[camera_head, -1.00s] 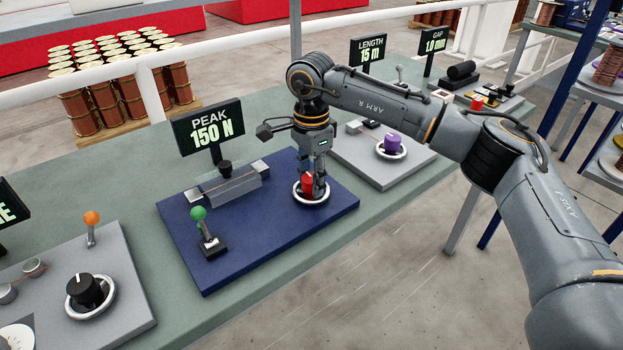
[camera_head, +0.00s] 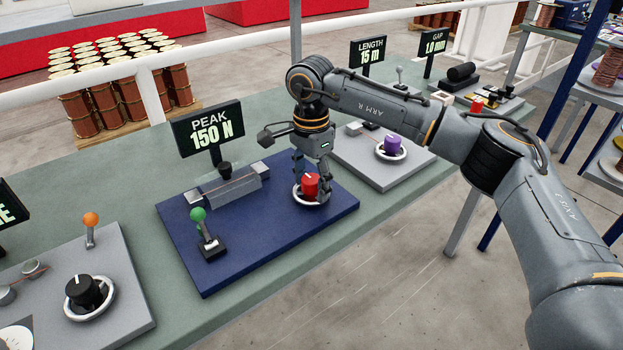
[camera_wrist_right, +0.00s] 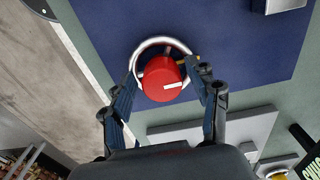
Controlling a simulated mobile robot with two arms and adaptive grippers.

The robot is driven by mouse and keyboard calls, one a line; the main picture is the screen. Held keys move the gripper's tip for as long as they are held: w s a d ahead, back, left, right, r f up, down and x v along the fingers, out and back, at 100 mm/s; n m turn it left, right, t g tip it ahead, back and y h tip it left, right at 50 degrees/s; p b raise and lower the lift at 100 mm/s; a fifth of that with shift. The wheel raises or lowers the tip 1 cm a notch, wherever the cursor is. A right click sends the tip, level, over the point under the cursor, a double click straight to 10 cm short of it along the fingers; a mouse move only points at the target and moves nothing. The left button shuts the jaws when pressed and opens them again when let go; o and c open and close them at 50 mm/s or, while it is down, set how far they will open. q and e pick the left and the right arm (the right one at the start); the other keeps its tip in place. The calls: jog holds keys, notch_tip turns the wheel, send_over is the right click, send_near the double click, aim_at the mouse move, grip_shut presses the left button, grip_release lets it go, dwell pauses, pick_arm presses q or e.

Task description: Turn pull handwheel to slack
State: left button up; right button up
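The pull handwheel is a red knob (camera_head: 310,187) with a white pointer line, set in a pale ring on the blue plate (camera_head: 250,240). The PEAK display (camera_head: 209,127) behind it reads 150 N. My right gripper (camera_head: 312,178) points down over the knob with its fingers spread. In the right wrist view, the red knob (camera_wrist_right: 163,80) sits between the two fingers of the right gripper (camera_wrist_right: 165,72). A small gap seems to show at each side. The white line points to the right there. My left gripper is not in view.
A green-topped lever (camera_head: 203,232) and a black-knobbed slider block (camera_head: 228,183) stand on the same plate. A purple knob (camera_head: 391,146) is on the grey plate to the right, and a black knob (camera_head: 84,291) is on the left plate. The table's front edge is close.

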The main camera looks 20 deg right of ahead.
aim_at(311, 179)
jog(key=shift+w+r, duration=0.1)
jog(key=shift+r, duration=0.3)
notch_tip(311, 179, up, 11)
jog(key=shift+r, duration=0.15)
dwell(0.5)
